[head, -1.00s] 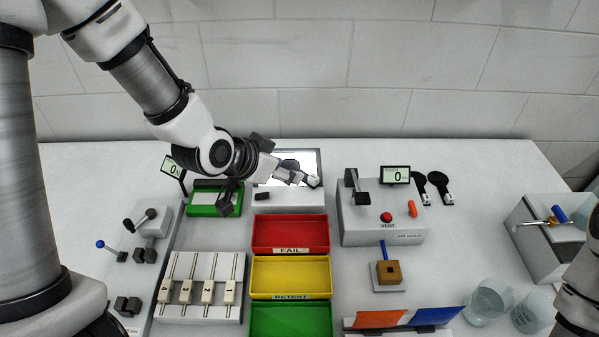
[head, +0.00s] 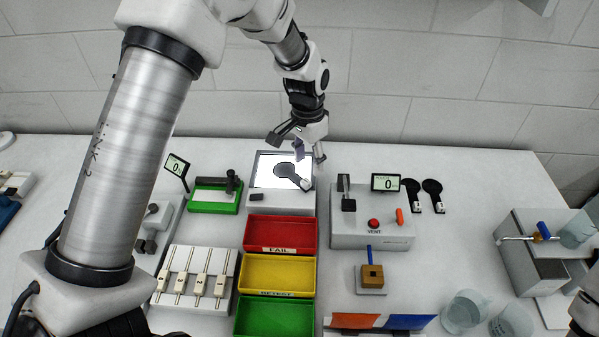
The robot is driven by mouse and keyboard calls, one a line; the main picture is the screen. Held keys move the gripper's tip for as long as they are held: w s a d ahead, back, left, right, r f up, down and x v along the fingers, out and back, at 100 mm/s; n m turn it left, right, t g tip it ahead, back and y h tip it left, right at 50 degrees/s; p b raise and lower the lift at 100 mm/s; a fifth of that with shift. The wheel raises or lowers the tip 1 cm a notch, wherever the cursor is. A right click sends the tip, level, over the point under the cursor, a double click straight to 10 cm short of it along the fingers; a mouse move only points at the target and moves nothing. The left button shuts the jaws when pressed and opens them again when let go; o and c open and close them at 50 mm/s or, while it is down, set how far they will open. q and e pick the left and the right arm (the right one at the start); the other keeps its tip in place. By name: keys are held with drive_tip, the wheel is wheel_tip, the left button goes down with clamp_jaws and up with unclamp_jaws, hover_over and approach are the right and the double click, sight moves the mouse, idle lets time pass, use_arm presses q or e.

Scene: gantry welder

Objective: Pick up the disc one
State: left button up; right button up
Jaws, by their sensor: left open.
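A black disc (head: 285,170) with a pale tagged end (head: 306,184) lies on the lit white panel (head: 268,158) of a grey box at the back middle. Two similar black discs lie on the table to the right, a left one (head: 411,187) and a right one (head: 432,188). I cannot tell which disc is numbered one. My left gripper (head: 309,154) is open and empty, pointing down just above the back right part of the lit panel, close to the disc. Of my right arm only a part shows at the lower right edge; its gripper is not in view.
Red (head: 281,219), yellow (head: 278,258) and green (head: 272,304) trays stand in front of the lit box. A grey vent unit (head: 352,230) with a lever stands to its right, and a green-framed device (head: 214,207) to its left. Clear beakers (head: 466,308) stand at the front right.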

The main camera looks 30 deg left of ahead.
sight(306, 181)
use_arm(q)
drive_tip(key=shift+s+a+f+p, duration=0.2)
drive_tip(key=shift+f+p, duration=0.1)
drive_tip(key=shift+f, duration=0.25)
drive_tip(key=shift+s+a+f+p, duration=0.2)
drive_tip(key=shift+f+p, duration=0.05)
drive_tip(key=shift+f, duration=0.25)
drive_tip(key=f, duration=0.2)
drive_tip(key=d+f+p, duration=0.1)
drive_tip(key=f, duration=0.1)
drive_tip(key=shift+w, duration=0.1)
drive_tip(key=shift+f, duration=0.1)
drive_tip(key=shift+a, duration=0.2)
drive_tip(key=c, duration=0.9)
clamp_jaws()
